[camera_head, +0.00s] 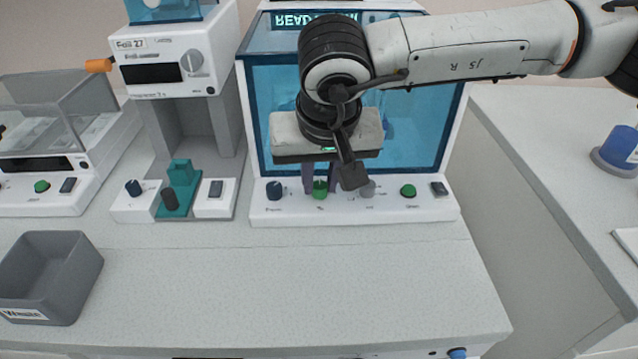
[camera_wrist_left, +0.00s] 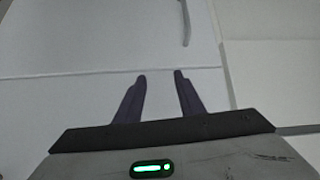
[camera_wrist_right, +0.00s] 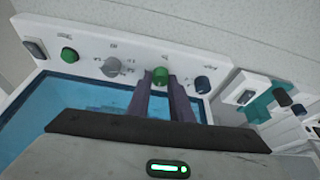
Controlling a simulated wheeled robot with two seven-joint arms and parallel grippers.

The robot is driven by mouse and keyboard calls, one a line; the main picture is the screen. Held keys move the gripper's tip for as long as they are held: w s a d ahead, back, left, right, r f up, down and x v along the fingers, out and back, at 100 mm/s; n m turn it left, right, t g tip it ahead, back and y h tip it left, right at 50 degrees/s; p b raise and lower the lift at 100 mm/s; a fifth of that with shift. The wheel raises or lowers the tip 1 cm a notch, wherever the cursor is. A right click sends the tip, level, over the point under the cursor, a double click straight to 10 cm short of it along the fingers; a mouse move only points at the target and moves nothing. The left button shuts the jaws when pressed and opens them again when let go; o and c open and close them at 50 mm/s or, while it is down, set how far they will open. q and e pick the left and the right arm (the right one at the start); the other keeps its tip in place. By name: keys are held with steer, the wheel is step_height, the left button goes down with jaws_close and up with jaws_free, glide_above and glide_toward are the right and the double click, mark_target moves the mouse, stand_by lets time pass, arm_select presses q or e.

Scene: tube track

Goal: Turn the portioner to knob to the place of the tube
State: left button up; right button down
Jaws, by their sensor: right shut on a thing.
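My right gripper (camera_head: 320,185) is shut on the green knob second from the left, one finger on each side. The right wrist view shows this green knob (camera_wrist_right: 160,75) between the fingertips. My left gripper (camera_wrist_left: 160,75) shows only in its wrist view, open and empty.
A white machine (camera_head: 165,45) with a teal holder (camera_head: 181,180) stands to the left. A clear-lidded device (camera_head: 50,110) is further left. A grey bin (camera_head: 45,275) sits at the front left. The front middle counter is clear. A blue-topped item (camera_head: 618,145) stands right.

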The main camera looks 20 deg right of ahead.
steer(key=n+y+b, duration=0.1)
steer(key=n, duration=0.2)
steer(key=shift+d+f+n, duration=0.1)
steer(key=shift+d+n, duration=0.05)
steer(key=shift+n, duration=0.25)
steer(key=n+y+b, duration=0.1)
steer(key=n, duration=0.1)
steer(key=shift+d+n+y, duration=0.1)
steer(key=shift+n+y, duration=0.2)
steer(key=shift+n, duration=0.1)
arm_select(q)
steer(key=shift+w+d+f, duration=0.25)
steer(key=shift+w+f, duration=0.05)
steer(key=shift+f, duration=0.4)
arm_select(e)
steer(key=shift+n+g, duration=0.3)
steer(key=shift+n, duration=0.3)
arm_select(q)
steer(key=shift+r, duration=0.1)
arm_select(e)
steer(key=shift+n, duration=0.3)
arm_select(q)
steer(key=shift+d, duration=0.1)
arm_select(e)
steer(key=c, duration=1.6)
jaws_free()
